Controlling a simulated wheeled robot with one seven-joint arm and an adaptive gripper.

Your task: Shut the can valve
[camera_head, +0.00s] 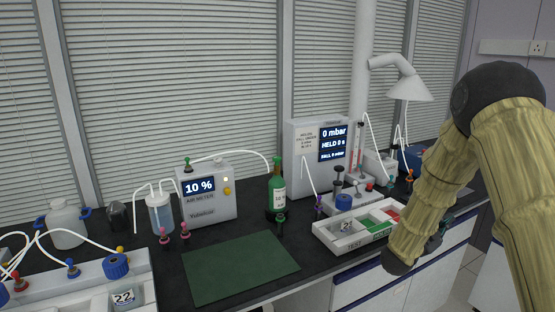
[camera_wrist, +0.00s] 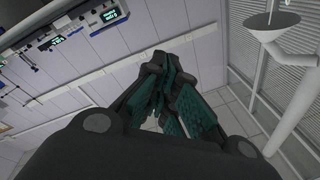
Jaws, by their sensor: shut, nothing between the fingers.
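A green bottle-shaped can (camera_head: 277,190) with a pale label stands upright on the dark bench, and a white tube runs to its top. A small green-topped valve (camera_head: 281,220) stands in front of it. I cannot tell which fitting is the can valve or whether it is open or shut. My gripper (camera_wrist: 160,65) shows in the wrist view with its dark, green-padded fingers drawn together and nothing between them. It points at a wall and is apart from the can. In the head view my arm hides most of the gripper.
An air meter reading 10 % (camera_head: 205,193) stands left of the can, and a pressure unit reading 0 mbar (camera_head: 318,158) right of it. A green mat (camera_head: 238,267) lies bare in front. A white divided tray (camera_head: 345,242) sits near the bench edge. Tubes and small coloured valves crowd the bench.

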